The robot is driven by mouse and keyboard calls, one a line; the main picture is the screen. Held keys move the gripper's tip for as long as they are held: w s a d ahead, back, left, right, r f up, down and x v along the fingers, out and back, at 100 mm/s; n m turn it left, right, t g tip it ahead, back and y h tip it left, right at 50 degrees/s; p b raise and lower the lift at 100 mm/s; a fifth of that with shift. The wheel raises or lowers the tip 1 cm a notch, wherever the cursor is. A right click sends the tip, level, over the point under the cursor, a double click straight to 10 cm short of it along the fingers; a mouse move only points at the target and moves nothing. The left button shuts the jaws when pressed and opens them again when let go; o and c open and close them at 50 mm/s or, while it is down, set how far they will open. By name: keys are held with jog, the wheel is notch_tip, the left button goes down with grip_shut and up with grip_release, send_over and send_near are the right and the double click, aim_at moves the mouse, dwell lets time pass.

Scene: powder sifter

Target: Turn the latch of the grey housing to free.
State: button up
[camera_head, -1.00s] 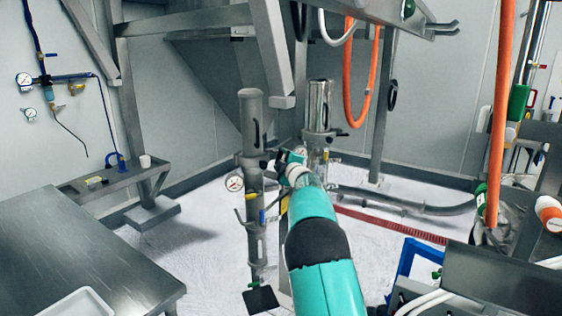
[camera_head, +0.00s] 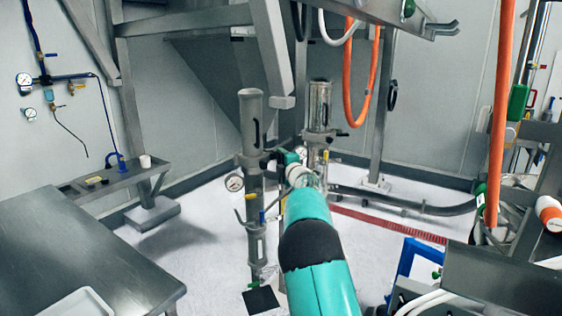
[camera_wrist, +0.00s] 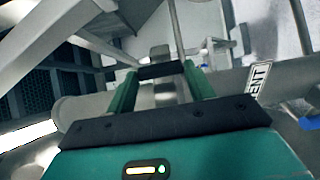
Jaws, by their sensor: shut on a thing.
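The grey housing (camera_head: 252,125) is an upright matte grey cylinder with a dark slot, left of the shiny metal one in the head view. My gripper (camera_head: 277,157) is at its right side, near the lower end of the cylinder. In the wrist view the grey housing (camera_wrist: 85,112) lies across the picture behind the green fingers.
A shiny metal cylinder (camera_head: 319,108) stands close on the right. A gauge (camera_head: 234,183) sticks out left below the grey housing. A steel table (camera_head: 75,250) is at left front. Orange hoses (camera_head: 498,110) hang at right. White floor is open between.

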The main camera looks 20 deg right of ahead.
jog(key=shift+d, duration=0.15)
jog(key=o, duration=0.7)
jog(key=s, duration=1.4)
jog(key=shift+r, duration=0.1)
